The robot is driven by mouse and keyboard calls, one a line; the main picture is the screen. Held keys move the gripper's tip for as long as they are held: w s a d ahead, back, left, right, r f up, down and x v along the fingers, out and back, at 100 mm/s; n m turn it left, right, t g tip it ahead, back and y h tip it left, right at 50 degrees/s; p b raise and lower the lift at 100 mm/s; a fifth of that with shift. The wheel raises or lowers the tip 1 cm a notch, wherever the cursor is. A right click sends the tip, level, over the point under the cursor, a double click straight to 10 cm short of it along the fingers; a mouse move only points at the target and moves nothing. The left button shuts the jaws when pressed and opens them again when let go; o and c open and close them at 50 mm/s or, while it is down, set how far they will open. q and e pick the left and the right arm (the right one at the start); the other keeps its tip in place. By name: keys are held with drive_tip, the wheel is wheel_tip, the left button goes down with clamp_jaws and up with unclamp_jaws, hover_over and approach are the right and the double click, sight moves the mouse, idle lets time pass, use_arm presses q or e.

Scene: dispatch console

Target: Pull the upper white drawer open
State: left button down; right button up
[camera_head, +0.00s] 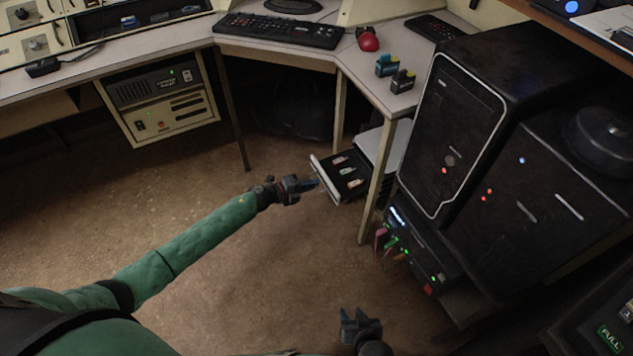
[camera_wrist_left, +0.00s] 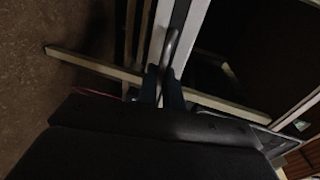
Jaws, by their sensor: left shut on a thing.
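The upper white drawer (camera_head: 323,180) stands out from under the desk's right part, with its dark inside showing. Small pinkish, green and orange-tipped items lie in it. My left gripper (camera_head: 312,184) is at the drawer's front. In the left wrist view, its fingers (camera_wrist_left: 163,85) are shut on a grey bar handle (camera_wrist_left: 171,48) in front of a pale drawer front (camera_wrist_left: 183,28). My right gripper (camera_head: 358,318) is low in the head view, open and empty, well apart from the drawer. Any lower drawer is hard to make out.
A pale desk leg (camera_head: 377,185) stands just right of the drawer. Dark computer towers (camera_head: 450,135) and a box with coloured plugs (camera_head: 425,255) stand farther right. The floor before the drawer is clear.

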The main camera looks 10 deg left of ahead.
use_arm(q)
drive_tip(key=shift+s+a, duration=0.15)
use_arm(e)
drive_tip(key=shift+s+f, duration=0.3)
drive_tip(key=shift+f, duration=0.05)
use_arm(q)
drive_tip(key=c, duration=1.6)
unclamp_jaws()
drive_tip(key=shift+o, duration=0.2)
use_arm(e)
drive_tip(key=shift+w, duration=0.1)
use_arm(q)
drive_tip(key=shift+a, duration=0.1)
